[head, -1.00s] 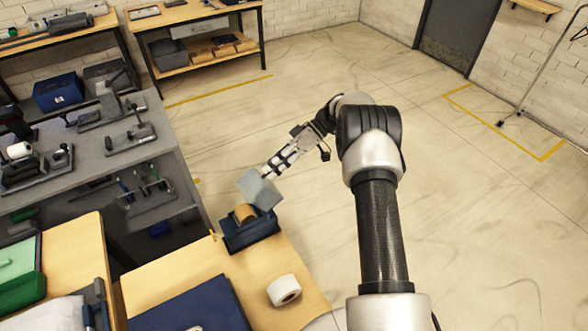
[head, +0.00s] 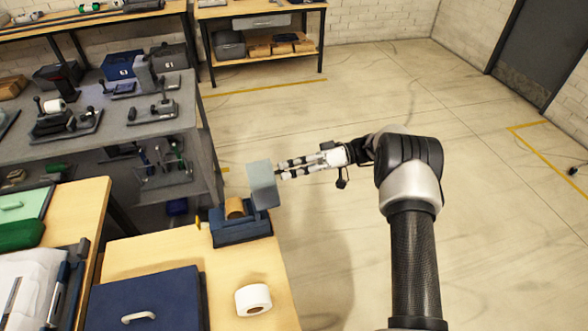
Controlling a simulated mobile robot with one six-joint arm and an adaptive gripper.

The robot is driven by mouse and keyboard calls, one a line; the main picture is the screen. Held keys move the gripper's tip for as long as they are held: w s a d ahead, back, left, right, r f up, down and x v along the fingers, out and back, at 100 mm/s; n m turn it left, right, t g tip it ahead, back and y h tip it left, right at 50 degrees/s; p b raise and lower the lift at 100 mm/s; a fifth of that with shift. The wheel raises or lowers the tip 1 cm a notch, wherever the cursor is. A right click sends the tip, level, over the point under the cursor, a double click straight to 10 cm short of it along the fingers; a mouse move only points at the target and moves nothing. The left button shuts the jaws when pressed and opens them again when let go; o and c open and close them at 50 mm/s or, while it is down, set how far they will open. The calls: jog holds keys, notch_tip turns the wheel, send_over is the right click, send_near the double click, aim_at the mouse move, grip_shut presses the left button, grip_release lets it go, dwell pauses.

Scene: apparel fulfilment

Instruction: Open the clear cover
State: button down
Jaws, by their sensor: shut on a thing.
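The clear cover (head: 262,184) is a pale, see-through grey panel. It stands nearly upright at the right side of a dark blue tape dispenser (head: 240,231). A brown tape roll (head: 234,208) shows uncovered in the dispenser, to the left of the cover. My gripper (head: 279,174) comes in from the right and is shut on the cover's right edge. The exact contact of the fingertips is small and partly hidden by the cover.
The dispenser stands at the far edge of a wooden table (head: 228,280). A white tape roll (head: 253,299) and a dark blue box with a handle (head: 146,301) lie nearer. A grey workbench (head: 150,120) stands behind at left. Open floor (head: 330,240) lies to the right.

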jog(key=shift+a+r, duration=0.1)
jog(key=c, duration=1.4)
grip_release()
jog(key=shift+v, duration=3.75)
jog(key=shift+c, duration=0.2)
